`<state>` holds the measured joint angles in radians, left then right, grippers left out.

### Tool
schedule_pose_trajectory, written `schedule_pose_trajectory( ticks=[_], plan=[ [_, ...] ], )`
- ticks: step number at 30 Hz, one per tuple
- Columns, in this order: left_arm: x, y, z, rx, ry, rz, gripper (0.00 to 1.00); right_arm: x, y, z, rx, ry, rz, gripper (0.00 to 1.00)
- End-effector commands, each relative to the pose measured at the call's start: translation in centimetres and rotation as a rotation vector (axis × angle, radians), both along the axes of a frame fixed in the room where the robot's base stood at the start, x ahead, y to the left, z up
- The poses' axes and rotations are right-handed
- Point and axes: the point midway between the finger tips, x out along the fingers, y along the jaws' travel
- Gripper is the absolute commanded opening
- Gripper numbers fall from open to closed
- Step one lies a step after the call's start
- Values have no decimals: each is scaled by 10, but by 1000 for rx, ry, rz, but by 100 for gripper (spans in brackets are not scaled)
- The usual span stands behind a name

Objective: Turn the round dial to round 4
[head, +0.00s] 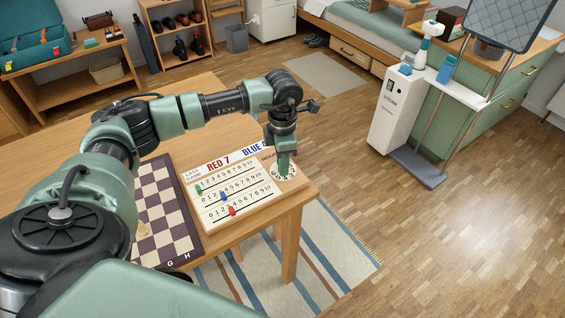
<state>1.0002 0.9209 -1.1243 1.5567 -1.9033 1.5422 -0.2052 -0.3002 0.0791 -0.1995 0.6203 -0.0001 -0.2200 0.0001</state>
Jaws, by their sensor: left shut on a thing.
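The round dial (292,172) is a pale disc with dark digits at the right end of a white scoreboard (230,174), near the table's right corner. My left gripper (283,171) points down over the dial's middle, shut on it. The fingers cover the dial's centre and part of its face, so I cannot read which round it shows. The board reads "RED 7" and "BLUE", with the rest of the blue score hidden behind my wrist. My right gripper is not in view.
Green, blue and red sliders (224,196) sit on the scoreboard's number rows. A chessboard (165,205) lies to its left on the wooden table (296,198). A striped rug (330,255) lies below. The floor to the right is clear up to a white dispenser stand (393,112).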

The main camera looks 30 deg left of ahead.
Motion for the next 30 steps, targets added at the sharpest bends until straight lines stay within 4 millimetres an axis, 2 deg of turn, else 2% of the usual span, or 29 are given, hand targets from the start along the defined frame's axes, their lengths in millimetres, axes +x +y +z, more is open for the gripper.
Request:
schedule_pose_trajectory(
  ticks=[9,10,12,23,30],
  plan=[
    [1,0,1,-1,-3,0,0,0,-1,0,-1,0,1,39],
    [1,0,1,-1,-3,0,32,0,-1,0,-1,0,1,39],
    [1,0,1,-1,-2,0,46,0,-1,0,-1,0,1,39],
    [1,0,5,-1,-2,0,46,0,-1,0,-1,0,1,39],
    [2,0,42,-1,-6,0,46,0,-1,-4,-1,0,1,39]
  ],
)
